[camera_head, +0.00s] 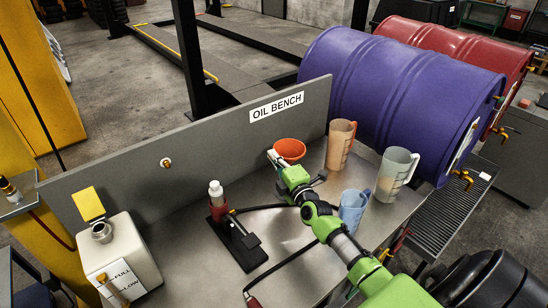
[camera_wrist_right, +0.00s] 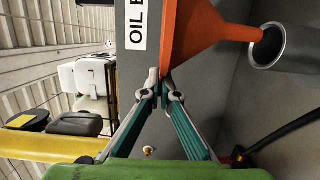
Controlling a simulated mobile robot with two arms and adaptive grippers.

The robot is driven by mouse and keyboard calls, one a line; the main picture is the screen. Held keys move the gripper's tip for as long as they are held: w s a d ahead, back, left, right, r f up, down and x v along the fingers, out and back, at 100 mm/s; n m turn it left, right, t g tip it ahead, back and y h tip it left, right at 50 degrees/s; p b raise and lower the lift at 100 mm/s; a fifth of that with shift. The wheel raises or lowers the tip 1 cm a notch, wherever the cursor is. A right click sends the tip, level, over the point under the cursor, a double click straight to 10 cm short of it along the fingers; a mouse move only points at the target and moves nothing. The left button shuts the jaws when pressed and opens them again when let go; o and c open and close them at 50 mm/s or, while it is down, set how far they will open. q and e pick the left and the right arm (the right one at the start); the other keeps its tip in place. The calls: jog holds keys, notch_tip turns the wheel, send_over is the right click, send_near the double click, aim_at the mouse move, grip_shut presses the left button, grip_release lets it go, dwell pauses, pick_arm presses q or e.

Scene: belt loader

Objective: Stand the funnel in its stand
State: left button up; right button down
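The orange funnel (camera_head: 289,149) is at the back of the bench, near the upright panel, with its wide mouth facing up. My right gripper (camera_head: 278,160) is at its near left side. In the right wrist view, the fingers (camera_wrist_right: 162,88) are closed together on the rim of the funnel (camera_wrist_right: 197,35). The funnel's spout points at the mouth of a grey metal tube (camera_wrist_right: 270,48), apparently its stand. I cannot tell how far the spout is inside. The stand is hidden in the head view. My left gripper is not in view.
A tan jug (camera_head: 340,146), a grey-green jug (camera_head: 396,174) and a blue jug (camera_head: 353,210) stand right of the funnel. A red holder with a white-capped bottle (camera_head: 216,192) and a white canister (camera_head: 119,258) stand to the left. The panel (camera_head: 200,139) borders the bench behind.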

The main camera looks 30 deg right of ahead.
jog(key=shift+f, duration=0.55)
jog(key=c, duration=2.3)
grip_release()
jog(key=shift+r, duration=0.5)
jog(key=shift+s+r+p, duration=0.2)
jog(key=shift+p, duration=0.1)
jog(key=shift+s+a+b, duration=0.2)
jog(key=shift+s+a, duration=0.05)
jog(key=shift+s, duration=1.65)
jog(key=shift+s+a+b, duration=0.2)
jog(key=shift+s+a, duration=0.1)
jog(key=shift+s, duration=1.65)
jog(key=shift+s+a+b, duration=0.2)
jog(key=shift+s+a, duration=0.05)
jog(key=shift+s, duration=1.65)
jog(key=shift+f, duration=0.15)
